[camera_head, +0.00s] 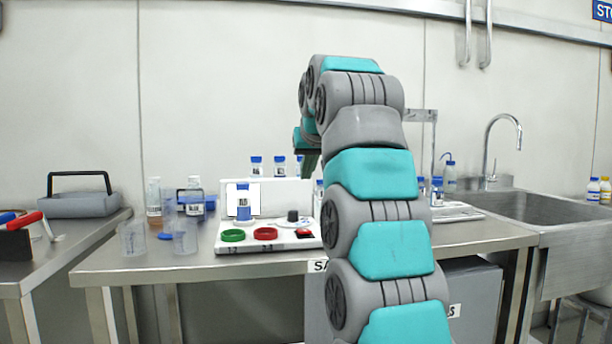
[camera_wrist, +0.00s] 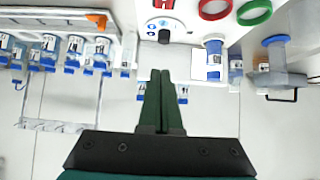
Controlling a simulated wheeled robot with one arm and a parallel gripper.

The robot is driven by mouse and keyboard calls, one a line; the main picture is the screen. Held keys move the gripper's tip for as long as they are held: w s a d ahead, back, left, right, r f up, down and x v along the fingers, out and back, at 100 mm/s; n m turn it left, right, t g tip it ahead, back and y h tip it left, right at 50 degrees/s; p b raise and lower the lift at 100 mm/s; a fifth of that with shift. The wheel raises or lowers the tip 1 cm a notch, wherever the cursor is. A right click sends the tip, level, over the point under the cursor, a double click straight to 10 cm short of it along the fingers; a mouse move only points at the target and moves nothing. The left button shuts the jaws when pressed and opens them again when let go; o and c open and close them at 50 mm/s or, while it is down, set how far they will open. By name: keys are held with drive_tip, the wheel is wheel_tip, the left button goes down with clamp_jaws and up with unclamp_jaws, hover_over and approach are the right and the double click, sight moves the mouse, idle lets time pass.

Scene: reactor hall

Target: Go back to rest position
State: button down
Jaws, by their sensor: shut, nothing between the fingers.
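My gripper shows in the wrist view (camera_wrist: 162,76) with its two dark green fingers together and nothing between them. In the head view my gripper (camera_head: 310,165) is partly hidden behind my grey and teal arm. It is raised above the back of the white station board (camera_head: 225,246) on the steel table. The arm stands bent upright in front of the table's right part.
On the board are a green ring (camera_head: 233,236), a red ring (camera_head: 265,233), a black knob (camera_head: 293,216) and a blue-capped bottle (camera_head: 243,205). Clear beakers (camera_head: 132,240) stand left. A sink (camera_head: 520,205) lies right. Bottles stand behind the board.

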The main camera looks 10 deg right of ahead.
idle(0.3)
drive_tip(key=s+f+g, duration=1.1)
drive_tip(key=s+f, duration=3.3)
drive_tip(key=s, duration=0.4)
drive_tip(key=shift+g, duration=0.4)
